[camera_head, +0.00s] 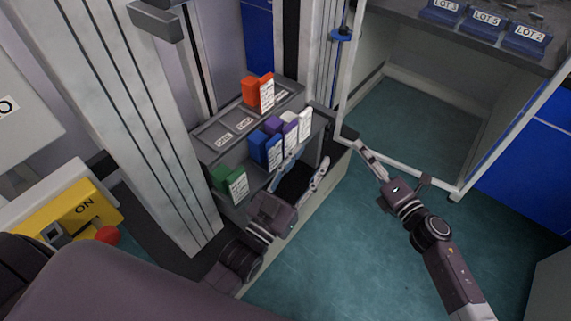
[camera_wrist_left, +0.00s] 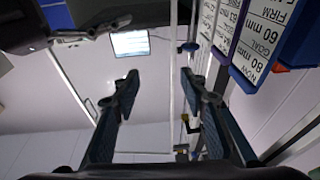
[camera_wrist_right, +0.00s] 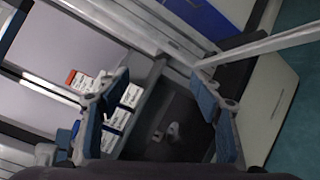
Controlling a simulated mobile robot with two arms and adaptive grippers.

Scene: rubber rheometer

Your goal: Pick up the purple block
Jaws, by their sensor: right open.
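The purple block (camera_head: 272,125) stands in the middle of the dark rack, between a blue block (camera_head: 259,145) and a pale block (camera_head: 289,118), a white label on its front. My left gripper (camera_head: 304,163) is in front of the rack, just below and right of the block labels. Its fingers are apart and empty; in the left wrist view (camera_wrist_left: 160,75) the labels and a blue block stand to the right, outside the fingers. My right gripper (camera_wrist_right: 160,75) is open and empty, right of the rack. Its left finger partly hides the block row in the right wrist view.
A red block (camera_head: 252,92) stands on the upper rear level of the rack (camera_head: 212,133), a green block (camera_head: 225,178) at its left end. A tall grey column (camera_head: 135,115) is left of it. A white-framed bench (camera_head: 455,192) with LOT bins (camera_head: 485,25) stands at right.

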